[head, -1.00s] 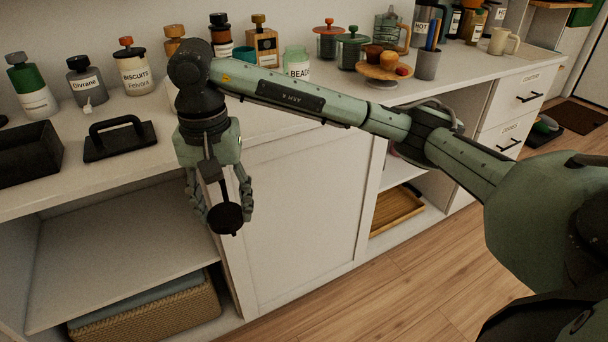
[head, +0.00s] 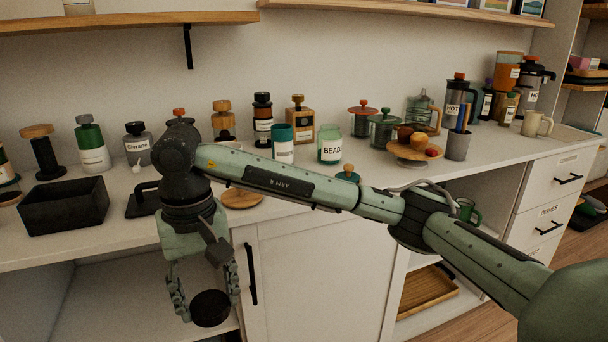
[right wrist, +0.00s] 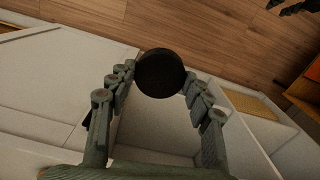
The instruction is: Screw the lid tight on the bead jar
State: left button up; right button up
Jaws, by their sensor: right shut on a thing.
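The bead jar (head: 330,150) is pale green glass with a BEADS label and stands upright on the counter. No lid sits on it in the head view. My right gripper (head: 210,307) hangs in front of the cabinet, below the counter top and left of the jar. It is shut on a round black lid (head: 211,309), held by its sides at the fingertips. In the right wrist view the black lid (right wrist: 160,72) sits between the fingertips of the right gripper (right wrist: 158,78). My left gripper does not show in the head view.
Several bottles and jars line the back of the counter, including a teal-lidded jar (head: 283,145) beside the bead jar. A black bin (head: 64,207) stands left. A cabinet handle (head: 252,273) sticks out.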

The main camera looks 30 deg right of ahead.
aim_at(329, 138)
jog(key=l+u, duration=0.1)
jog(key=l, duration=0.4)
jog(key=k+l+u, duration=0.1)
jog(key=l, duration=0.4)
jog(key=l+u, duration=0.1)
jog(key=l, duration=0.45)
jog(key=k+l+u, duration=0.1)
jog(key=l, duration=0.4)
jog(key=k+l+u, duration=0.15)
jog(key=l, duration=0.3)
